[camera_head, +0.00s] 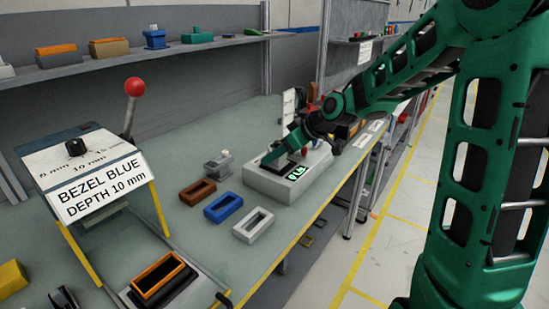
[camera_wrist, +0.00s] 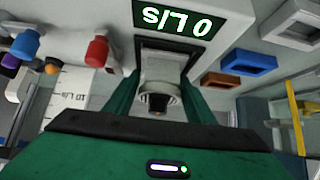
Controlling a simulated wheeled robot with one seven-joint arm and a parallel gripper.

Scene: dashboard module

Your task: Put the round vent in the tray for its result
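My gripper (camera_head: 283,153) is low over the grey test station (camera_head: 275,183). In the wrist view its two green fingers (camera_wrist: 161,98) stand on either side of a grey part with a rounded front and a small dark knob (camera_wrist: 160,88), apparently the round vent. The part sits at the station's dark recess, below the display. The fingers look close to its sides, but I cannot tell whether they grip it. The display (camera_wrist: 178,18) reads 0 L/s and also shows in the head view (camera_head: 297,173). The head view hides the part behind my gripper. I cannot clearly identify the result tray.
Brown (camera_head: 198,192), blue (camera_head: 223,207) and pale (camera_head: 253,225) bezels lie left of the station, beside a small grey part (camera_head: 218,164). A red knob (camera_wrist: 97,52) and a white card marked 10 L/s (camera_wrist: 67,103) are nearby. A press with a sign (camera_head: 105,185) stands left.

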